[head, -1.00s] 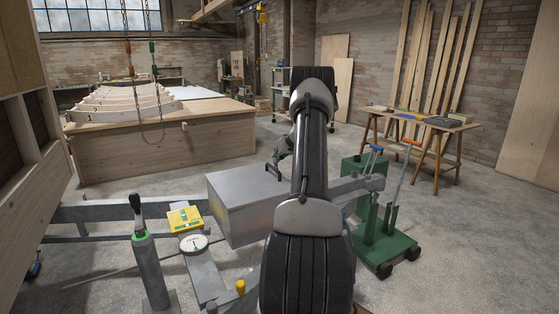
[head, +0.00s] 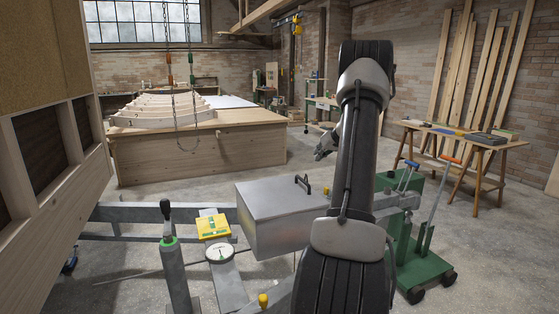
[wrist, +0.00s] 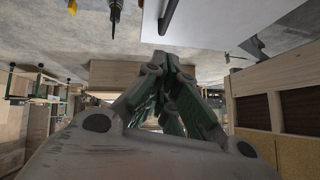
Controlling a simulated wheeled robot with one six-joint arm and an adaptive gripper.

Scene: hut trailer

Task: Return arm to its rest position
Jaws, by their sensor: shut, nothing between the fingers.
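My arm (head: 345,190) rises through the middle right of the head view, bent at the top. My gripper (head: 322,150) shows to the left of the arm, above and behind the metal box (head: 262,222), clear of its black handle (head: 303,183). In the wrist view my gripper (wrist: 165,68) has its fingers drawn together with nothing seen between them. The wrist picture looks upside down, with the box's lid (wrist: 210,25) at the top, apart from the fingers.
A yellow level (head: 213,227), a round dial gauge (head: 220,252) and a grey cylinder with a black lever (head: 173,270) are at front left. A green wheeled jack (head: 425,262) is close right of my arm. Hanging chains (head: 173,100) are over a wooden bench (head: 200,155).

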